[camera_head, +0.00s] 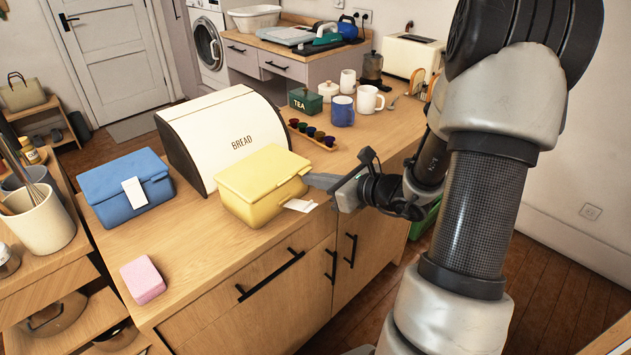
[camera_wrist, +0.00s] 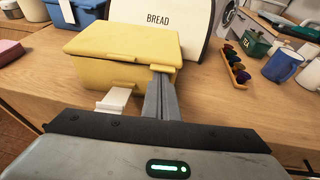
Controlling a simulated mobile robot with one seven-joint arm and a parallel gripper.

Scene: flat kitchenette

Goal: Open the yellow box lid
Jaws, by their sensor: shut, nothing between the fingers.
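The yellow box (camera_head: 258,197) sits on the wooden counter in front of the bread bin. Its yellow lid (camera_head: 262,171) looks closed, and a pale tag (camera_head: 300,205) sticks out from its front side. In the wrist view the yellow box (camera_wrist: 115,72) fills the upper left, with the lid (camera_wrist: 125,41) on top and the white tag (camera_wrist: 113,101) at its front. My gripper (camera_head: 308,180) is shut and empty at the right end of the box. In the wrist view my gripper's fingertips (camera_wrist: 160,76) are together at the box's front right corner, near the lid's edge; whether they touch it is unclear.
A blue box (camera_head: 126,190) with a white tag stands left of the yellow one. The cream bread bin (camera_head: 225,134) is close behind. A pink sponge (camera_head: 143,280) lies near the front left. A rack of small colored cups (camera_head: 312,137) and a blue mug (camera_head: 342,111) stand farther back.

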